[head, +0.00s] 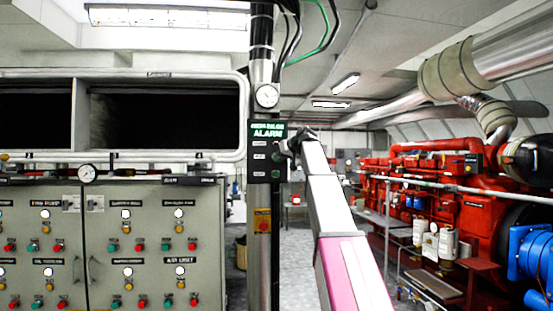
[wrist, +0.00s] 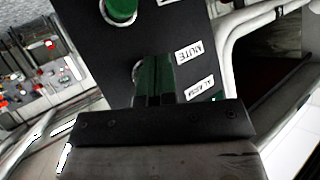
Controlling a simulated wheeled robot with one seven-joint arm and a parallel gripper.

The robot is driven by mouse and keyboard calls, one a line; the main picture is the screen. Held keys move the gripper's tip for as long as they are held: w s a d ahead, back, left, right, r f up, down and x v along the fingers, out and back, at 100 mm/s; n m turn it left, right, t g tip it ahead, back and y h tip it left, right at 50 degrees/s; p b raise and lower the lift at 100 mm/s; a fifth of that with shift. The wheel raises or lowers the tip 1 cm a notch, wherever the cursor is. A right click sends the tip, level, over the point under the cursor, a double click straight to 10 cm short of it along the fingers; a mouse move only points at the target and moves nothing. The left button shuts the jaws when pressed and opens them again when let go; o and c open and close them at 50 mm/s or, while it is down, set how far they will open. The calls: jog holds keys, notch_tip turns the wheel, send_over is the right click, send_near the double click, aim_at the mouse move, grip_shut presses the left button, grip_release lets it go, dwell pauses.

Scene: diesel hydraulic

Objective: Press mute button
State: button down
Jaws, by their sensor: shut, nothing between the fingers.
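A dark alarm box (head: 266,187) with a lit green ALARM heading hangs on the pillar. The wrist view shows its black face (wrist: 95,30) close up and turned over. A white MUTE label (wrist: 189,52) is beside a silver-rimmed button (wrist: 136,70), mostly hidden behind my fingers. My gripper (wrist: 154,62) is shut and empty, its fingertips over that button; I cannot tell whether they touch it. In the head view my gripper (head: 283,149) is at the upper right of the box. Another green button (wrist: 120,9) is clear of my fingers.
A steel pillar (head: 260,245) carries the box and a round gauge (head: 266,95). Grey control cabinets (head: 105,245) stand at left. A red engine (head: 475,215) with railings is at right. Open floor (head: 305,245) shows behind my arm.

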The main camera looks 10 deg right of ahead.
jog(key=shift+s, duration=0.8)
jog(key=s, duration=0.5)
dwell(0.9)
